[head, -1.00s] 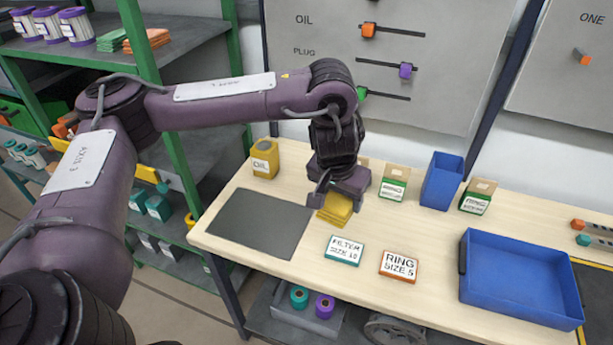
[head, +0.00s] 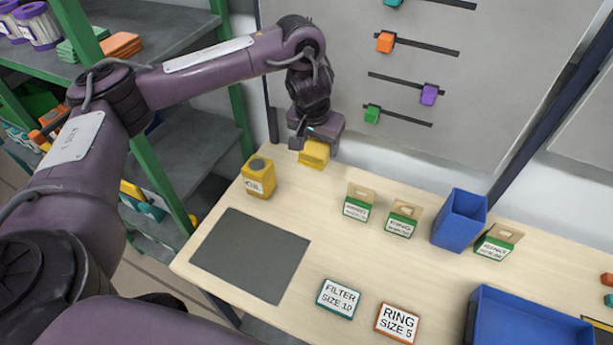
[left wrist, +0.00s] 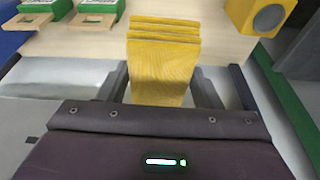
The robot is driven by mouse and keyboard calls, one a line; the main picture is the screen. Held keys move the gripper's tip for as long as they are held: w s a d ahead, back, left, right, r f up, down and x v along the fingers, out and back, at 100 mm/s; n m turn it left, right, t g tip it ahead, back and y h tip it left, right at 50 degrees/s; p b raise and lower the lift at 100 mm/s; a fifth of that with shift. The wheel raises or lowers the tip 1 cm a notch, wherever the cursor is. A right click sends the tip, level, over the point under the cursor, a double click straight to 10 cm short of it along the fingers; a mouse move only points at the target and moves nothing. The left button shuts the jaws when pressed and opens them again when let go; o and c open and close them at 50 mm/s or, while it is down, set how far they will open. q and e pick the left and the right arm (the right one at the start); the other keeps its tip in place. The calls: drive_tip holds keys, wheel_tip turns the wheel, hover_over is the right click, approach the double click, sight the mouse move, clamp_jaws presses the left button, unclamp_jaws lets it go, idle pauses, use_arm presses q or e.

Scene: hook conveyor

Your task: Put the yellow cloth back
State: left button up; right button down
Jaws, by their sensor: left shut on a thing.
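The yellow cloth (head: 314,154) is a folded stack, held in my left gripper (head: 312,148) near the back left edge of the wooden table. In the left wrist view the yellow cloth (left wrist: 163,62) lies between the two fingers, its folded layers facing the table. My left gripper is shut on it. My right gripper is not in view.
A dark grey mat (head: 250,254) lies at the table's left. Green-and-tan boxes (head: 358,202), a blue bin (head: 460,219) and a blue tray (head: 530,325) stand to the right. Two label signs (head: 338,299) are in front. Green-framed shelves (head: 170,90) stand left; a slider board is behind.

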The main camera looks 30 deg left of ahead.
use_arm(q)
drive_tip(key=a+p, duration=0.1)
drive_tip(key=a, duration=0.2)
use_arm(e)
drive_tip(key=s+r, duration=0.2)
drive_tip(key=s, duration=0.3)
use_arm(q)
drive_tip(key=b, duration=0.8)
hover_over(308, 195)
drive_tip(key=s, duration=0.1)
wheel_tip(308, 195, down, 15)
drive_tip(key=shift+s+d+r, duration=0.1)
drive_tip(key=shift+f+b, duration=0.5)
drive_tip(key=shift+f, duration=2.2)
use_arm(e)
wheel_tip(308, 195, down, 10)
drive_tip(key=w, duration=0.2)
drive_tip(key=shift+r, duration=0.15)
use_arm(q)
drive_tip(key=shift+f, duration=0.15)
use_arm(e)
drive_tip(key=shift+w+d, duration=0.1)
use_arm(q)
drive_tip(key=o, duration=0.9)
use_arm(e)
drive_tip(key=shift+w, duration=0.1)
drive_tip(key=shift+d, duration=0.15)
